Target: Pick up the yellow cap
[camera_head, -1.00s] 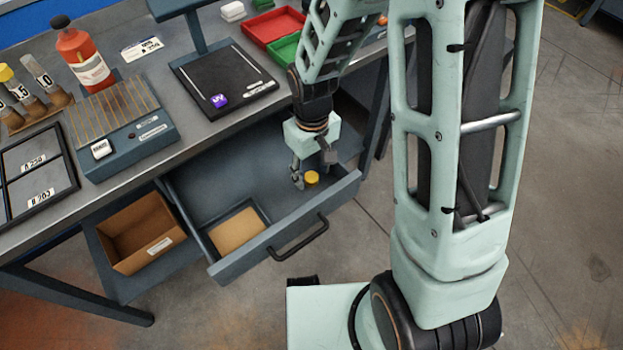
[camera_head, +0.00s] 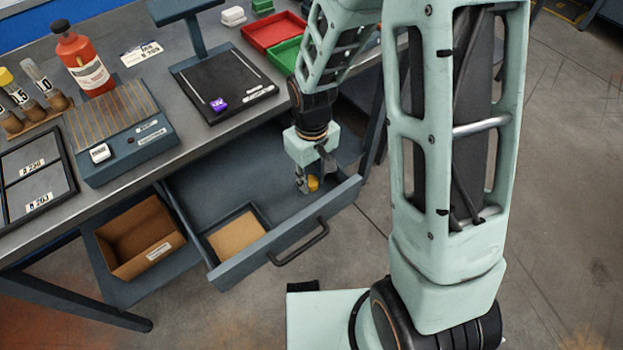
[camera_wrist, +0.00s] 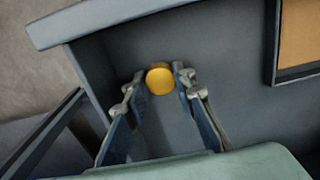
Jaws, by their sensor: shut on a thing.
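The yellow cap (camera_head: 313,183) is in the right part of the open drawer (camera_head: 201,188), between the fingers of my gripper (camera_head: 308,185). In the wrist view the round yellow cap (camera_wrist: 160,80) sits between the two fingertips of my gripper (camera_wrist: 160,82), with a finger at each side. My gripper is shut on the cap. In the head view a finger hides part of the cap. I cannot tell whether the cap still touches the drawer floor.
The drawer's front wall (camera_head: 245,262) with its handle (camera_head: 300,245) is close to my gripper. A small tray with a tan bottom (camera_head: 237,237) lies in the drawer's left part. A brown open box (camera_head: 140,238) stands left of the drawer. The bench top is above the drawer's back.

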